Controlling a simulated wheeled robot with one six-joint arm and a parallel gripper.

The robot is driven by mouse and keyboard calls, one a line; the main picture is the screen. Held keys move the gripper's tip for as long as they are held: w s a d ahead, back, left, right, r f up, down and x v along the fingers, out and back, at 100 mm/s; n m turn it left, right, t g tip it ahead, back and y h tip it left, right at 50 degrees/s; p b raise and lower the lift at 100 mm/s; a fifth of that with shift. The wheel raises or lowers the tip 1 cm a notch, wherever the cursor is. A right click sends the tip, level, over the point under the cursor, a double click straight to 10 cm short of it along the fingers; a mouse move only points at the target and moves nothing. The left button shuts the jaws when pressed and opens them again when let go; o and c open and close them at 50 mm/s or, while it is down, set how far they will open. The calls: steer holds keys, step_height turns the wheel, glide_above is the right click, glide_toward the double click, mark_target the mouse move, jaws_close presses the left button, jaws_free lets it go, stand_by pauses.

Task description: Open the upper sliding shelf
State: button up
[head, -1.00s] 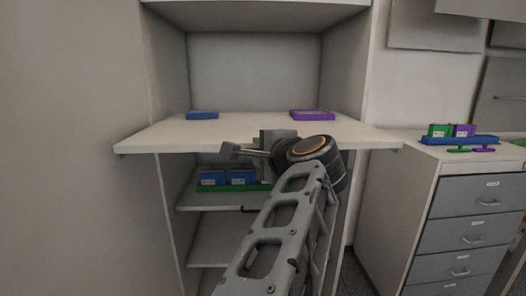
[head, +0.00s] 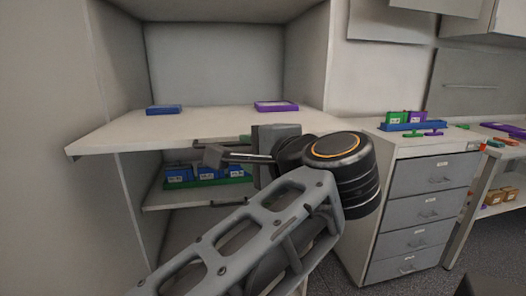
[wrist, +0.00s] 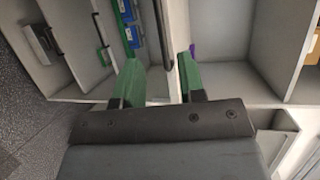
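The upper white sliding shelf (head: 215,124) juts out of the cabinet, with a dark bar handle (head: 212,145) on its front edge. In the wrist view the handle (wrist: 164,32) runs between the two green fingers as seen from there. My gripper (head: 232,149) is in front of this edge; in the wrist view its fingers (wrist: 160,82) are apart and nothing is gripped. Whether the fingertips reach around the bar or stop short of it cannot be told. My arm hides part of the shelf's right front.
A blue piece (head: 164,109) and a purple piece (head: 276,105) lie on the upper shelf. Below, a lower shelf (head: 158,199) holds blue batteries (head: 205,172) in a green tray. A drawer cabinet (head: 400,165) stands at the right, with a blue holder on top.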

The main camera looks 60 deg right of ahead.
steer(key=shift+v, duration=1.45)
